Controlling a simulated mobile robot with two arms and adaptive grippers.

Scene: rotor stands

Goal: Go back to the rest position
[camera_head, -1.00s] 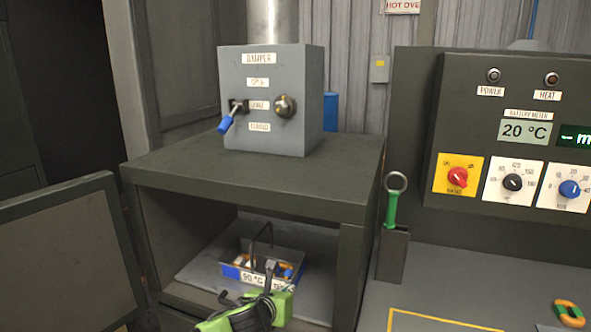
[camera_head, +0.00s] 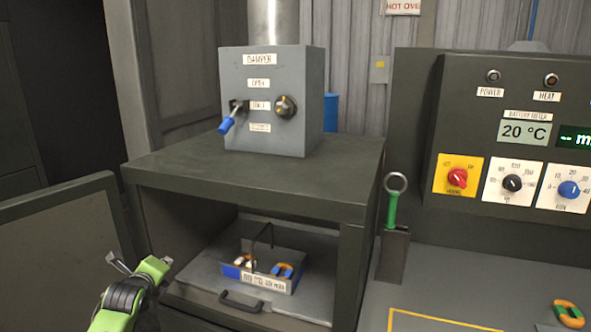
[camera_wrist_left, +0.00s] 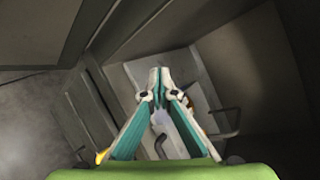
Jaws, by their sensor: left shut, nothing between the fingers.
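My left gripper (camera_head: 118,264) is at the lower left of the head view, in front of the open oven (camera_head: 345,262) and close to its open door (camera_head: 62,262). It is apart from the tray (camera_head: 268,284) inside. In the left wrist view its fingertips (camera_wrist_left: 159,72) meet with nothing between them. The blue-walled tray has a white label, a dark upright handle and several ring-shaped parts in it. It sits on the oven's pull-out shelf. My right gripper is in neither view.
The damper box (camera_head: 270,100) with a blue-tipped lever stands on the oven. At right are a control panel (camera_head: 515,150), a green-handled tool (camera_head: 391,208) in a holder, and a rotor-like ring (camera_head: 569,313) on the bench. A curved handle (camera_head: 240,302) fronts the shelf.

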